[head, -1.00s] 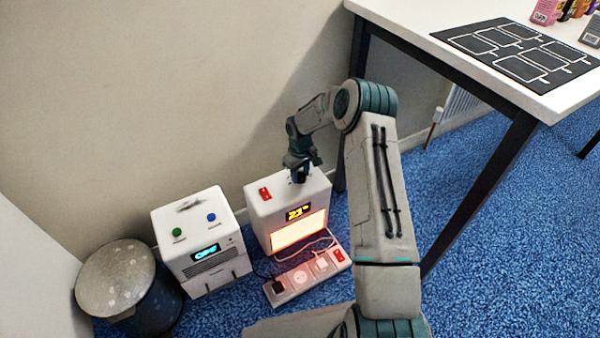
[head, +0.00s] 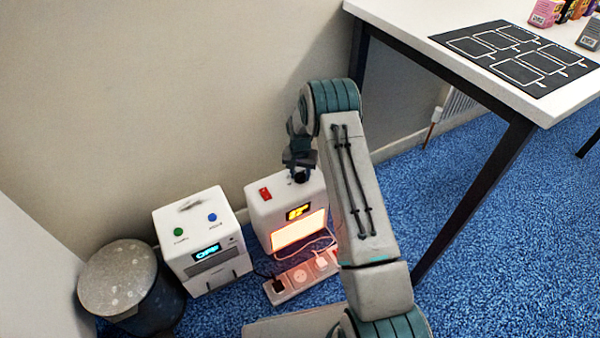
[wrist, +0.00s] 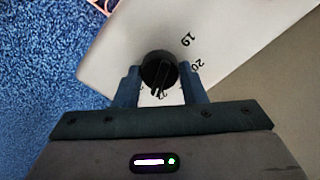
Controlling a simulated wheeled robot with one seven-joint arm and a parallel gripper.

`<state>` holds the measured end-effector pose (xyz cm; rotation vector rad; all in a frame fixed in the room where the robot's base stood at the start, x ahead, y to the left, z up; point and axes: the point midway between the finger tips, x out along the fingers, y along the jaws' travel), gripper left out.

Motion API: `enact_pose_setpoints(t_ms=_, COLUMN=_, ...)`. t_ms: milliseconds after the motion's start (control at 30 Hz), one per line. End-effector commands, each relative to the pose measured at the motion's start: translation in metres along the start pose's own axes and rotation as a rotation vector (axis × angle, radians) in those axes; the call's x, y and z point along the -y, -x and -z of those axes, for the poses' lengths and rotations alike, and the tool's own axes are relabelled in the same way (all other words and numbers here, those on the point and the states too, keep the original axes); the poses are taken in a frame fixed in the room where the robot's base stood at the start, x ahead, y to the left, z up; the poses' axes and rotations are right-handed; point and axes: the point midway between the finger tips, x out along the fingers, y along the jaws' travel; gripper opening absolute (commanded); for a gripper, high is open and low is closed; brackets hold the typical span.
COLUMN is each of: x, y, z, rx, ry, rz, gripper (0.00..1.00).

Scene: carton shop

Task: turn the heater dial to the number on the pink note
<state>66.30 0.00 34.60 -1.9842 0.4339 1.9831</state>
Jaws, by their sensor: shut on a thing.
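The heater (head: 262,215) is a white box on the floor with a red switch on top, a glowing orange front and a yellow display (head: 298,212) whose figures are too small to read surely. Its black round dial (wrist: 159,70) is on the top; the wrist view shows 19 and 20 printed beside it, other marks being partly hidden. My gripper (wrist: 160,73) is shut on the dial, one finger on each side. In the head view my gripper (head: 299,172) points down at the heater's top. I see no pink note in these frames.
A white device (head: 205,240) with green and blue buttons and a display reading OFF stands left of the heater. A grey bin (head: 118,280) is further left. A power strip (head: 300,280) lies in front. A white table (head: 400,15) stands at the right.

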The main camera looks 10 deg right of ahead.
Motion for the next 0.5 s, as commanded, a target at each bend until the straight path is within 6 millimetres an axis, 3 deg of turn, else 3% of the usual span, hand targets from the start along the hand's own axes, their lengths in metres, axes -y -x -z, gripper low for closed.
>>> enact_pose_setpoints(t_ms=500, x=-0.0003, y=-0.0006, z=-0.0008, rx=0.002, ry=-0.365, rz=-0.002, gripper=0.15)
